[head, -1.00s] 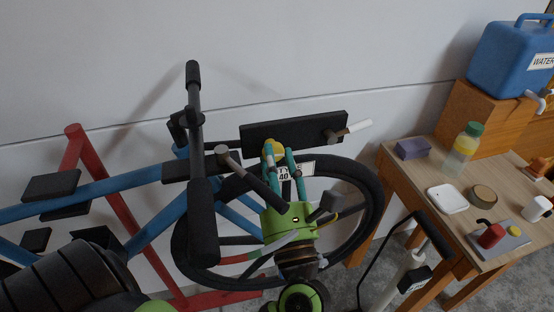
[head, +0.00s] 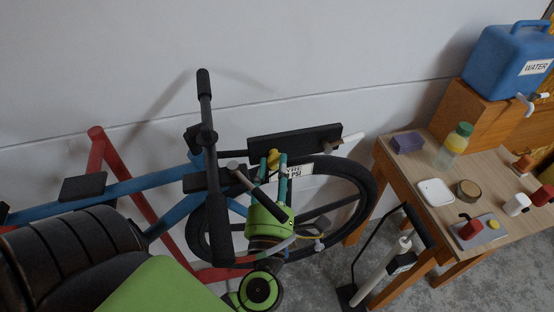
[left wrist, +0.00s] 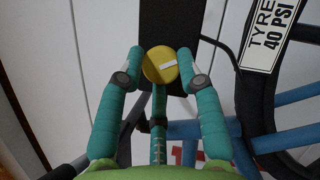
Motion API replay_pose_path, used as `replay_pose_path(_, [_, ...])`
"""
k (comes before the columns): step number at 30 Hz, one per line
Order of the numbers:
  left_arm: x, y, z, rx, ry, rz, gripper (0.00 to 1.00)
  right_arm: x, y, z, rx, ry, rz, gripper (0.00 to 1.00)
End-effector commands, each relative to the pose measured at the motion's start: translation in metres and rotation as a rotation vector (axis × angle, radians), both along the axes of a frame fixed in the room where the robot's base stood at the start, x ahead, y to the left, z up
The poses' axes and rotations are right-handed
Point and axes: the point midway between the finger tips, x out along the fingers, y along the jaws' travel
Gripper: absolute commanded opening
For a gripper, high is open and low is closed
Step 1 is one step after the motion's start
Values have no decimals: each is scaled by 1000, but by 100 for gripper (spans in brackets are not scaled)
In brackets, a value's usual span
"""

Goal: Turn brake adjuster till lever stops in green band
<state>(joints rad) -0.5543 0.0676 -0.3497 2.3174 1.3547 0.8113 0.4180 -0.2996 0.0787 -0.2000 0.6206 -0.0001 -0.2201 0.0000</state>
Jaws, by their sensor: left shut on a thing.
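The yellow brake adjuster (head: 274,157) is a round knob at the lower edge of a black panel (head: 305,142) beside the bicycle's front wheel. In the left wrist view the adjuster (left wrist: 160,66) carries a pale mark on its face. My left gripper (head: 275,160) is shut on it, with teal fingers on both sides in the left wrist view (left wrist: 160,70). A pale lever-like bar (head: 345,140) sticks out at the panel's right end; I cannot tell if it is the brake lever. No green band can be made out. My right gripper is not in view.
The blue bicycle frame (head: 120,180) and black handlebar (head: 220,215) are close to the left arm. A floor pump (head: 385,275) stands right of the wheel. The wooden bench (head: 460,205) holds a bottle, mugs and a blue water container (head: 508,62).

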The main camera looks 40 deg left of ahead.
Motion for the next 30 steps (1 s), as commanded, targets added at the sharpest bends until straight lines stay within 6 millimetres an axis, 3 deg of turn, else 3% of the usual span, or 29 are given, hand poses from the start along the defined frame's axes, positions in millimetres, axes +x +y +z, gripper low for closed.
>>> replay_pose_path(12, [-2,2,-4,126,166,6,3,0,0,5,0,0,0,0])
replay_pose_path(29, [-2,2,-4,147,192,6,3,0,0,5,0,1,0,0])
replay_pose_path(30, [-2,2,-4,147,192,6,40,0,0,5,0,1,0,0])
